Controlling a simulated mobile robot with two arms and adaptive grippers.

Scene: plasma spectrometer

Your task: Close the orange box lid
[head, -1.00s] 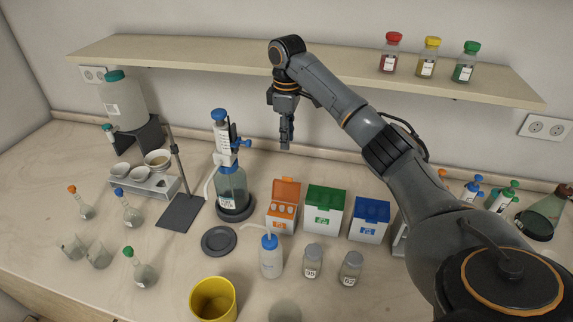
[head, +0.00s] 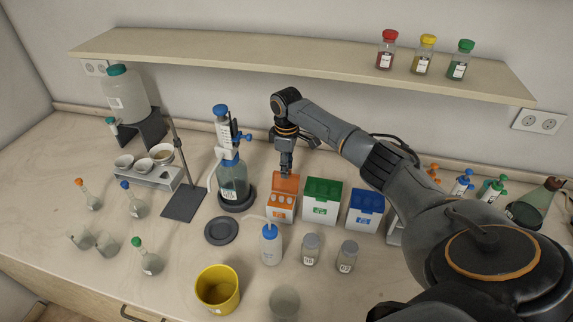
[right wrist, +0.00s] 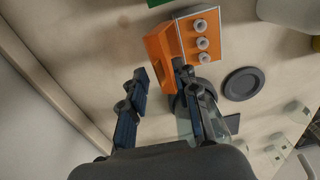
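The orange box (head: 281,213) is a small white box with an orange label and an orange inner tray. Its orange lid (head: 285,183) stands raised at the back. My right gripper (head: 286,172) points down just above and behind the lid's top edge. In the right wrist view, the two dark fingers of the right gripper (right wrist: 161,74) are spread apart with nothing between them. The lid (right wrist: 160,50) lies just beyond the fingertips, near the right-hand finger. Whether they touch is unclear. Several round pale caps show in the box's tray (right wrist: 184,38). My left gripper is not in view.
A green-lidded box (head: 322,200) and a blue-lidded box (head: 366,208) stand closed to the right. A bottle-top dispenser (head: 232,172) stands close on the left. A blue-capped wash bottle (head: 270,243) is in front. The shelf (head: 210,53) runs above and behind.

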